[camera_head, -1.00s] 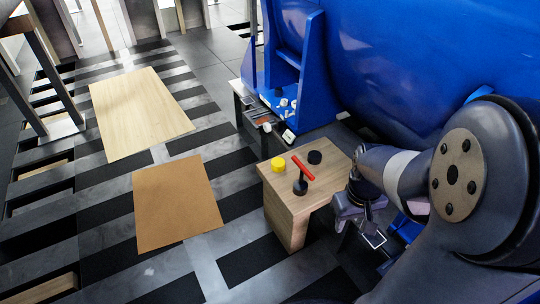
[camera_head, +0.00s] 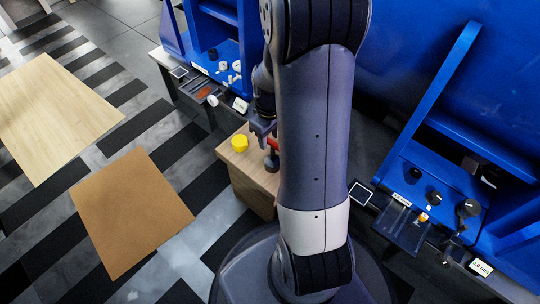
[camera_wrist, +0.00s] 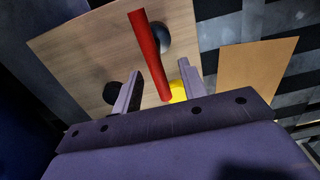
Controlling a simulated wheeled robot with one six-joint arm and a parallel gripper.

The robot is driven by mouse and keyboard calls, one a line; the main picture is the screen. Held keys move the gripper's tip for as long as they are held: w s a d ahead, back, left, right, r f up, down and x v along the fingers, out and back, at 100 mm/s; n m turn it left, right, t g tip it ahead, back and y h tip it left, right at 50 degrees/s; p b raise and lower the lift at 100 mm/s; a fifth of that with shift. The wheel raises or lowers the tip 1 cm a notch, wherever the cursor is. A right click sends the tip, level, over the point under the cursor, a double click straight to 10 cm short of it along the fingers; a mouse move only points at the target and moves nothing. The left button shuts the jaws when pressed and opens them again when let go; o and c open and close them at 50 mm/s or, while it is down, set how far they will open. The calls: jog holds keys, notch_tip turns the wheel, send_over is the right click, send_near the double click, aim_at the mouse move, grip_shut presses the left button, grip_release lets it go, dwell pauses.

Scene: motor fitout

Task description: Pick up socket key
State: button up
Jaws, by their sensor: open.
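The socket key is a T-shaped tool with a red bar (camera_wrist: 147,45) on a dark round post, standing on the wooden block. In the head view only a short piece of its red bar (camera_head: 274,145) shows; my gripper and arm hide the rest. My gripper (camera_wrist: 159,72) is open just above the block. In the wrist view the near end of the red bar lies between its two fingers, with gaps on both sides. The gripper (camera_head: 263,126) also shows in the head view, right over the key.
The wooden block (camera_head: 238,165) also carries a yellow cap (camera_head: 239,143) and a black cap (camera_wrist: 115,93) near the fingers. Blue machinery (camera_head: 420,100) stands behind and to the right, with small trays and parts. Brown (camera_head: 130,210) and pale (camera_head: 55,115) boards lie on the striped floor.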

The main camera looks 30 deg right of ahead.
aim_at(273, 149)
jog(key=f+b, duration=0.2)
jog(key=f, duration=0.3)
jog(key=shift+s+d+f+b, duration=0.2)
jog(key=shift+s+d+b, duration=0.15)
jog(key=shift+b, duration=0.05)
jog(key=shift+f, duration=0.45)
jog(key=shift+r, duration=0.1)
grip_shut()
